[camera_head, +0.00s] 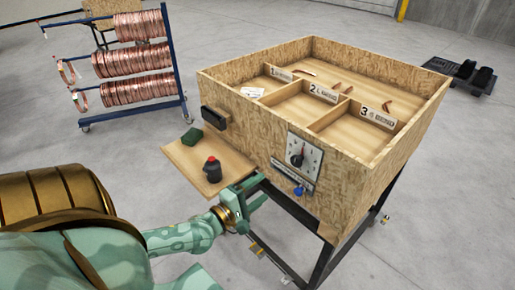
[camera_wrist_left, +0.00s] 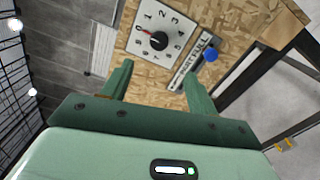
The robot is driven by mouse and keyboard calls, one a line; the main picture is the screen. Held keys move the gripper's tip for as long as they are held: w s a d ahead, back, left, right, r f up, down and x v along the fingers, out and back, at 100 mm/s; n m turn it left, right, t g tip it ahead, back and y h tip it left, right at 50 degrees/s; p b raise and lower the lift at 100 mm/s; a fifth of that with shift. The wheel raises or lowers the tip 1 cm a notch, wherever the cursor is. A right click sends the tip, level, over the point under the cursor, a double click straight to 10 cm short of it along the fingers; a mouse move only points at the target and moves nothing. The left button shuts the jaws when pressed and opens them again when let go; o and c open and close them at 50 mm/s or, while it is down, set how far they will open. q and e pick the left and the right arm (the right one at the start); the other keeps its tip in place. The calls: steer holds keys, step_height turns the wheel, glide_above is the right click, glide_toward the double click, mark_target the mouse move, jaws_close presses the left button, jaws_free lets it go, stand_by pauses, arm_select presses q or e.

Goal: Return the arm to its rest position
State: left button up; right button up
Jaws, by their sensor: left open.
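My left gripper (camera_head: 251,190) is at the front of the wooden crate (camera_head: 340,165), just right of the small side shelf. In the left wrist view my left gripper (camera_wrist_left: 158,88) has its two green fingers apart with nothing between them. Beyond the fingers, that view shows the dial plate with a black knob (camera_wrist_left: 159,41) and a blue knob (camera_wrist_left: 210,54) on the crate's chipboard wall. The dial (camera_head: 298,158) also shows in the head view, up and right of the gripper. My right gripper is not in view.
The crate stands on a dark metal frame (camera_head: 320,265). A rack of copper coils (camera_head: 133,60) stands at back left. Open floor lies around.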

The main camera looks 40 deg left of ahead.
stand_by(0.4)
arm_select(q)
steer(key=s+a+f+m+g+b, duration=0.1)
steer(key=s+f+m+g, duration=0.35)
steer(key=f, duration=0.65)
steer(key=s+a+f+m+g+y+b, duration=0.1)
steer(key=s+a+f+m+g, duration=0.1)
steer(key=s+f+m, duration=0.7)
steer(key=s+a+f+m+g+b, duration=0.1)
steer(key=s+f+m+g, duration=0.3)
steer(key=f, duration=1)
steer(key=s+d+f+m+g+y+b, duration=0.1)
steer(key=s+d+f+m+g+b, duration=0.15)
steer(key=s+f, duration=0.45)
steer(key=s+d+f+m+g+b, duration=0.1)
steer(key=s+d+f+m+g, duration=0.15)
steer(key=s+f, duration=0.45)
steer(key=s+d+f+g+b, duration=0.1)
steer(key=s+d+f+b, duration=0.1)
steer(key=d, duration=0.6)
steer(key=s+f+m, duration=0.1)
steer(key=s, duration=0.1)
steer(key=shift+s+f+h+b, duration=0.25)
steer(key=shift+s+h+b, duration=0.1)
steer(key=shift+h+b, duration=0.05)
